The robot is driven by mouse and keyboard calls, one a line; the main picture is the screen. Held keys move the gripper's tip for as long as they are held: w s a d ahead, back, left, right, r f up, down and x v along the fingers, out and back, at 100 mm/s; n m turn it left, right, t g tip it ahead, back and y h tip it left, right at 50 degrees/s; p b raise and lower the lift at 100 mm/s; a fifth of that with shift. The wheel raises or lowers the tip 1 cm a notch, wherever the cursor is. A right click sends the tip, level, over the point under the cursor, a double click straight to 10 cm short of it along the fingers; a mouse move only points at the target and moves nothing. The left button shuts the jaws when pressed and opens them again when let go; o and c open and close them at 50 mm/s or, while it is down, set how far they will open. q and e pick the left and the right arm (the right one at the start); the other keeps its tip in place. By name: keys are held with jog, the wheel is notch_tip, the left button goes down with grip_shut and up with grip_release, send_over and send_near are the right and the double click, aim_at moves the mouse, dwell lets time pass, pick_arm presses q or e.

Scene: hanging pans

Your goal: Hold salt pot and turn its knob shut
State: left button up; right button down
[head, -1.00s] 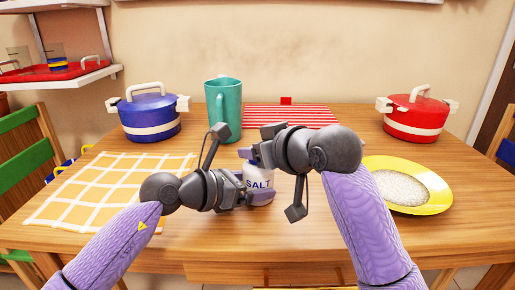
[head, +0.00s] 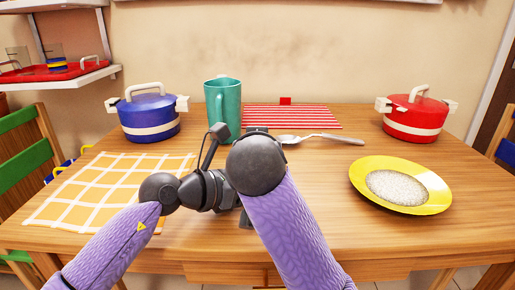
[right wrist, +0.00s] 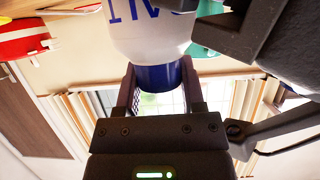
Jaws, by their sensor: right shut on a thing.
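The salt pot (right wrist: 145,35), white with blue lettering, shows in the right wrist view with its blue knob (right wrist: 158,77) between the fingers of my right gripper (right wrist: 160,85). The right gripper is shut on the knob. In the head view my right wrist covers the pot and the right fingers. My left gripper (head: 232,196) comes in from the left at the pot's place; its fingertips are hidden behind my right arm. Its dark body (right wrist: 290,45) is close beside the pot in the right wrist view, but its grip on the pot is not visible.
A yellow plate (head: 435,195) of white grains lies right. A spoon (head: 325,137) lies near the red striped mat (head: 300,117). A teal mug (head: 225,105), blue pot (head: 148,115) and red pot (head: 415,115) stand behind. A yellow checked cloth (head: 90,190) lies left.

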jog(key=shift+f, duration=0.1)
dwell(0.4)
jog(key=shift+c, duration=0.9)
grip_release()
jog(key=v, duration=1.2)
jog(key=shift+a, duration=0.1)
